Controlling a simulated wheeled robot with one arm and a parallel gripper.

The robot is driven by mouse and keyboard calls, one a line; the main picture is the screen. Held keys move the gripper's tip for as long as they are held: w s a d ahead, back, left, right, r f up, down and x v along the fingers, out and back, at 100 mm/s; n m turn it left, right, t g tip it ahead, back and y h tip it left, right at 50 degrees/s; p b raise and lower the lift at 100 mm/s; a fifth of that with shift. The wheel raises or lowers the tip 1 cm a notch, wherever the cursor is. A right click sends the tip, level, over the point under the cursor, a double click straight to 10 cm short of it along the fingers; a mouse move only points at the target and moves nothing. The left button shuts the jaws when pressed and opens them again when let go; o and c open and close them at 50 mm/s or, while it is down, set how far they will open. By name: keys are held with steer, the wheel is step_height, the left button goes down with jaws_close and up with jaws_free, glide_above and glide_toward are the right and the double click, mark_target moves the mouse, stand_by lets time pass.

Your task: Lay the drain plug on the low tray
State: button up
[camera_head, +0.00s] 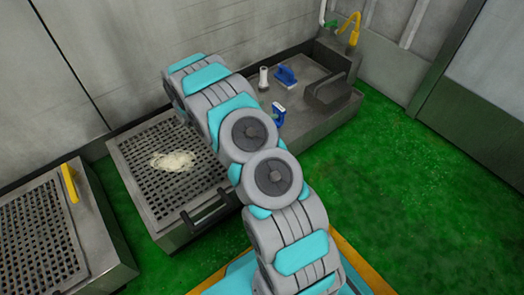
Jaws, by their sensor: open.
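No thing in the head view is clearly the drain plug. A small white upright cylinder (264,78) stands on the grey metal bench at the back, but I cannot tell whether it is the plug. The low tray is also not certain; the bench has a shallow grey top (305,66) with a raised edge. My arm reaches up from the bottom and bends to the upper left, across the view. My gripper is not visible; the far end of the arm is above the back of the perforated unit, near the wall.
A blue block-like tool (285,76), a blue-and-white item (278,113) and a dark grey box (327,92) are on the bench. A perforated unit (130,152) bears a pale patch (172,160). Another (40,240) has a yellow handle (69,182). Green floor (410,190) is clear at right.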

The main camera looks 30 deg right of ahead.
steer(key=s+a+r+m+g+y, duration=0.2)
steer(key=s+a+r+m, duration=0.25)
steer(key=s+r, duration=0.55)
steer(key=s+a+r+m+g+y, duration=0.25)
steer(key=s+r+m, duration=0.35)
steer(key=s+r, duration=0.3)
steer(key=s+a+r+m+t+y, duration=0.1)
steer(key=s+a+r+m+y, duration=0.2)
steer(key=s+a, duration=0.8)
steer(key=s+a+r+m+t+y, duration=0.1)
steer(key=s+a+r+m+y, duration=0.2)
steer(key=s+a+y, duration=0.3)
steer(key=s+a+m, duration=0.1)
steer(key=s+a, duration=0.4)
steer(key=shift+s+a, duration=0.15)
steer(key=shift+a, duration=0.15)
steer(key=shift+m, duration=0.25)
